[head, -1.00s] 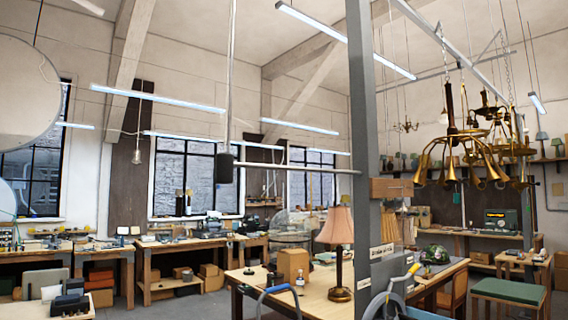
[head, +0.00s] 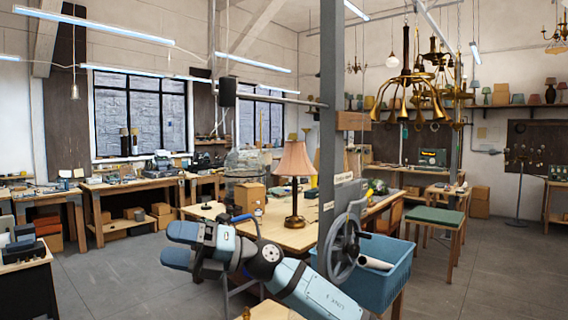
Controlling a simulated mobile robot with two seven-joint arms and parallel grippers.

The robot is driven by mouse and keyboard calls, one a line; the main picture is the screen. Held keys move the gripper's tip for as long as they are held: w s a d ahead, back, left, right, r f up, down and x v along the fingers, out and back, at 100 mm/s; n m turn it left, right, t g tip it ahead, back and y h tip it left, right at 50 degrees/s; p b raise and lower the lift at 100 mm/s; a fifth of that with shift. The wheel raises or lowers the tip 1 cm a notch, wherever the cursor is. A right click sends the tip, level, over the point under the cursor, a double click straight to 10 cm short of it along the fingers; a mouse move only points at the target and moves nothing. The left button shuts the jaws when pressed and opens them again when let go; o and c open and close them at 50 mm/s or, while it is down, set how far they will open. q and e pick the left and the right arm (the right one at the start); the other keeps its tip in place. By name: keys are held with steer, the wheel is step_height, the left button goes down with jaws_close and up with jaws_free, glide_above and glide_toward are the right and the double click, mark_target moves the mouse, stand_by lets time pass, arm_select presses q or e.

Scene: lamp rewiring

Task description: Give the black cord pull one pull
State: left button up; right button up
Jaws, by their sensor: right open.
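A black block-shaped piece (head: 228,91) hangs high in the head view, at the left end of a pale horizontal bar, with a thin line rising above it. It may be the black cord pull, but I cannot tell for sure. My right gripper (head: 170,244) is low in the head view, its arm coming in from the lower right. Its two blue fingers point left and are apart, with nothing seen between them. It appears well below the black piece in the picture. My left gripper is out of view.
A grey post (head: 328,110) stands near the middle. A table lamp (head: 295,175) stands on a workbench (head: 275,235) behind my right arm. A blue bin (head: 385,285) and a handwheel (head: 345,248) are at the right. A brass chandelier (head: 415,95) hangs upper right. Floor is clear at far right.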

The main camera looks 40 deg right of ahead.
steer(key=s+d+r+n+h, duration=0.1)
steer(key=d+r+n+h, duration=0.15)
steer(key=r, duration=0.45)
steer(key=s+d+r+n+h, duration=0.2)
steer(key=d+r+n, duration=0.1)
steer(key=r, duration=0.4)
steer(key=m+t+h, duration=0.2)
steer(key=t+h, duration=0.5)
steer(key=h, duration=0.1)
glide_toward(220, 86)
steer(key=shift+y, duration=0.35)
steer(key=p+x, duration=0.1)
steer(key=x, duration=0.2)
steer(key=d+p+x, duration=0.1)
steer(key=x, duration=0.2)
steer(key=p+x, duration=0.2)
steer(key=x, duration=0.1)
steer(key=shift+w+d+r, duration=0.1)
steer(key=shift+w+r, duration=0.05)
steer(key=shift+w, duration=0.2)
steer(key=shift+w+d+r, duration=0.1)
steer(key=shift+w+d, duration=0.05)
steer(key=shift+w, duration=0.2)
steer(key=shift+w+a+f, duration=0.15)
steer(key=shift+w+a, duration=0.1)
steer(key=shift+w, duration=0.45)
